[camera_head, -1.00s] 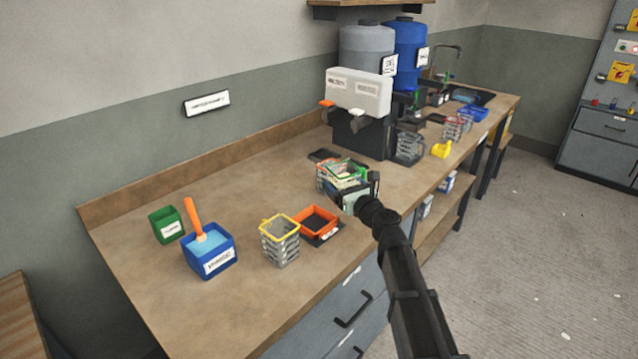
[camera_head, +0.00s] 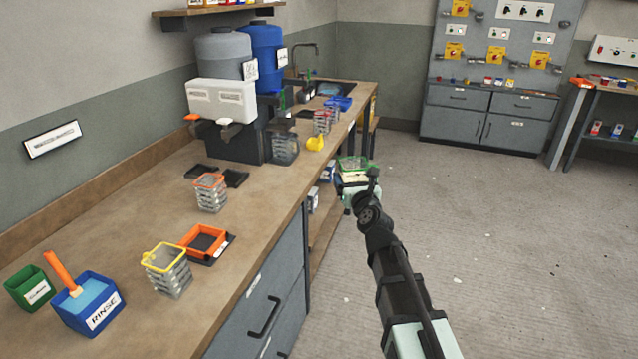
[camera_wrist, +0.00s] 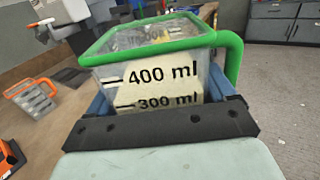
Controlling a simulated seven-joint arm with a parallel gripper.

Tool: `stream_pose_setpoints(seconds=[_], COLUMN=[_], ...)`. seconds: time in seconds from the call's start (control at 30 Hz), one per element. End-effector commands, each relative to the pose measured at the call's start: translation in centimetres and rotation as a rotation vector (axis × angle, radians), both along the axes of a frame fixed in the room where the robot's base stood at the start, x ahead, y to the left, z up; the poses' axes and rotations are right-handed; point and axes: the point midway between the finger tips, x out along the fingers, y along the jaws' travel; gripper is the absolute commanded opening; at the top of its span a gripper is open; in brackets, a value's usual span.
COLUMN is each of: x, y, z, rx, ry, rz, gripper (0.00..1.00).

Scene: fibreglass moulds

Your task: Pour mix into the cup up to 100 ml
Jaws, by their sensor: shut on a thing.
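My gripper (camera_head: 352,188) is shut on a clear jug with a green rim and handle (camera_head: 352,164). The jug is held out over the floor, past the bench's front edge. The wrist view shows the jug (camera_wrist: 155,75) close up, with black 400 ml and 300 ml marks and pale cream mix inside; the exact level is hard to read. A clear cup with an orange-red rim (camera_head: 210,196) stands upright on the bench, apart from my gripper; it also shows in the wrist view (camera_wrist: 33,98). Its contents and marks are too small to read.
A yellow-rimmed cup (camera_head: 168,272), an orange tray (camera_head: 203,242) and a blue RINSE tub (camera_head: 90,302) stand at the near end. A dispenser with two drums (camera_head: 228,120) and other cups (camera_head: 285,148) stand farther back. The floor on the right is open.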

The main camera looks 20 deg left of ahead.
Motion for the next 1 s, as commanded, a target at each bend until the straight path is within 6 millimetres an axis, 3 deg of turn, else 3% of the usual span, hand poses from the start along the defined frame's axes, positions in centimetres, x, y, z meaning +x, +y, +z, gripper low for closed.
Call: stream_pose_setpoints(seconds=[0.2, 0.4, 0.73, 1.0], x=[1.9, 3.1, 4.9, 6.5], y=[-7.4, -12.2, -18.0, -19.8], z=[0.9, 1.3, 1.4, 0.9], rx=[0.000, 0.001, 0.002, 0.004], ry=[-0.003, -0.001, 0.000, 0.001], rz=[-0.108, -0.175, -0.248, -0.257], gripper=[0.34, 0.34, 0.34, 0.34])
